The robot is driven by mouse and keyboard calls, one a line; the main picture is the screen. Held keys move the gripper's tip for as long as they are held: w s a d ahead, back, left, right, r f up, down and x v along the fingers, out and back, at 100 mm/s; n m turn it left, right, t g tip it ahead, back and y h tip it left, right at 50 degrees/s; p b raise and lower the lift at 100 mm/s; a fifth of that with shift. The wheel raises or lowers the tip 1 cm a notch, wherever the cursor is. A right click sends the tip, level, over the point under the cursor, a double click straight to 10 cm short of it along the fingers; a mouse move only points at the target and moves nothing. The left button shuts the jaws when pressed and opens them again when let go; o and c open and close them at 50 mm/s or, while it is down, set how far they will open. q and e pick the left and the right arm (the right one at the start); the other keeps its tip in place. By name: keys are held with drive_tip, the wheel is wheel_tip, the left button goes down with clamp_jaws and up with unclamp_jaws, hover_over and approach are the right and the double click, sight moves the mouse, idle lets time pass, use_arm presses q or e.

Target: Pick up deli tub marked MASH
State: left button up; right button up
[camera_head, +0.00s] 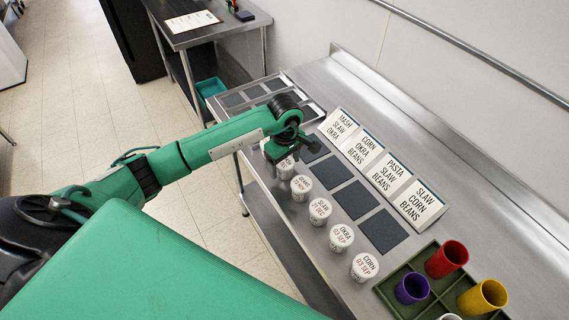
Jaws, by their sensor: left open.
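Several white deli tubs with printed lids stand in a row along the front edge of the steel counter. The nearest reads CORN (364,267), then OKRA (341,238), then SLAW (320,211). The lid words on the fourth tub (301,188) and the farthest tub (286,169) are too small or covered to read surely, so I cannot tell which one is MASH. My left gripper (282,152) is open, right at the farthest tub and partly hiding it. Whether its fingers are around that tub or above it I cannot tell. My right gripper is not in view.
Dark square mats (383,230) lie behind the tubs. Tilted menu cards (341,127) listing foods stand along the back. A green divided tray (390,283) at lower right holds red (447,258), purple (411,288) and yellow (483,297) cups. A teal bin (210,88) sits beyond the counter.

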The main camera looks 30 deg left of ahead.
use_arm(q)
drive_tip(key=shift+f, duration=0.2)
drive_tip(key=c, duration=1)
drive_tip(key=shift+r, duration=0.15)
